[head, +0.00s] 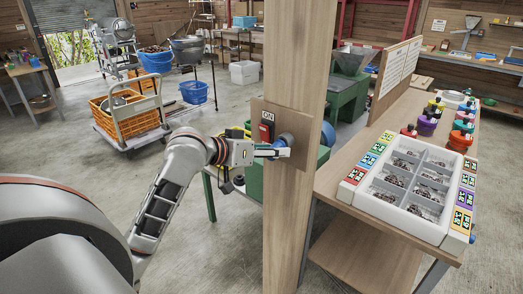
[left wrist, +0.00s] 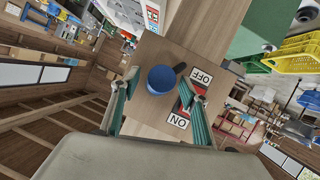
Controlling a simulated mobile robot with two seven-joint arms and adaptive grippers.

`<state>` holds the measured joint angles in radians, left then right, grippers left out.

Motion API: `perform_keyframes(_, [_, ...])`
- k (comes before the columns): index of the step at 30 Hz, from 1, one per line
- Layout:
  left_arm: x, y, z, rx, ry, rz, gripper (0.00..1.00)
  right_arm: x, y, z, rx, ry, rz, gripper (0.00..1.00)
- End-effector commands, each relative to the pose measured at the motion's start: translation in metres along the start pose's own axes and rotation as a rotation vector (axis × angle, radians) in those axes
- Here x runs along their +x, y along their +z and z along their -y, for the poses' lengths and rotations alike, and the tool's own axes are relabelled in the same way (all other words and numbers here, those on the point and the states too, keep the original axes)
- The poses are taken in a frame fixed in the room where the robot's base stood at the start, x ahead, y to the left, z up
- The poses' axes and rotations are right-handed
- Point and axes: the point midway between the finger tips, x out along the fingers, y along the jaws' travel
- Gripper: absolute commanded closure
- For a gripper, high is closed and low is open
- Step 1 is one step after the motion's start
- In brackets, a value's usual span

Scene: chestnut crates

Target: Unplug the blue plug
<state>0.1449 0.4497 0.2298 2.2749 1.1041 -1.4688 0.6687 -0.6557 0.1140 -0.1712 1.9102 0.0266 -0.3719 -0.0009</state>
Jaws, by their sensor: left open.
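The blue plug (left wrist: 162,79) sits against a wooden panel (left wrist: 205,65) and appears round, end on, in the left wrist view. A dark part shows at its upper right edge. In the head view the panel (head: 296,168) is on a wooden post, and the blue plug (head: 281,143) is partly hidden by my gripper. My left gripper (head: 272,151) is open in front of the panel, its fingers reaching toward the plug. In the left wrist view its two teal-padded fingers lie on either side of the plug, with gaps visible. My right gripper is not in view.
A red switch (head: 265,131) marked ON and OFF is beside the plug on the panel. The post (head: 303,55) stands beside a workbench (head: 335,172) with a white sorting tray (head: 432,232). An orange crate (head: 118,122) on a trolley stands at left. Open floor lies between.

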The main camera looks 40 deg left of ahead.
Motion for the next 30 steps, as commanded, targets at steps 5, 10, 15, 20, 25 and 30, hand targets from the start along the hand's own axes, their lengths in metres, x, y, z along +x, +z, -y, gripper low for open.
perform_keyframes(5, [0.014, 0.000, 0.000, -0.001, 0.001, 0.000, 0.55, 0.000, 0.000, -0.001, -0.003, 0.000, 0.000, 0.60])
perform_keyframes(10, [0.017, 0.000, 0.000, 0.002, 0.000, 0.001, 0.55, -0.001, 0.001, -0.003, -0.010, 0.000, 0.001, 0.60])
perform_keyframes(15, [0.017, 0.000, 0.000, 0.002, 0.000, 0.001, 0.60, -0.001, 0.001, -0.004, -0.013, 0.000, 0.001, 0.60])
perform_keyframes(20, [0.016, 0.000, 0.000, 0.002, 0.000, 0.001, 0.99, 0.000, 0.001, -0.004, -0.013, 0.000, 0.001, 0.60])
perform_keyframes(25, [0.016, 0.000, 0.000, 0.001, 0.000, 0.000, 1.00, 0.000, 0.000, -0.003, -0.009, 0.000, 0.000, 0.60])
perform_keyframes(30, [0.016, 0.000, 0.000, 0.002, 0.000, 0.000, 1.00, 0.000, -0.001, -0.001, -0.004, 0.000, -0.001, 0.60])
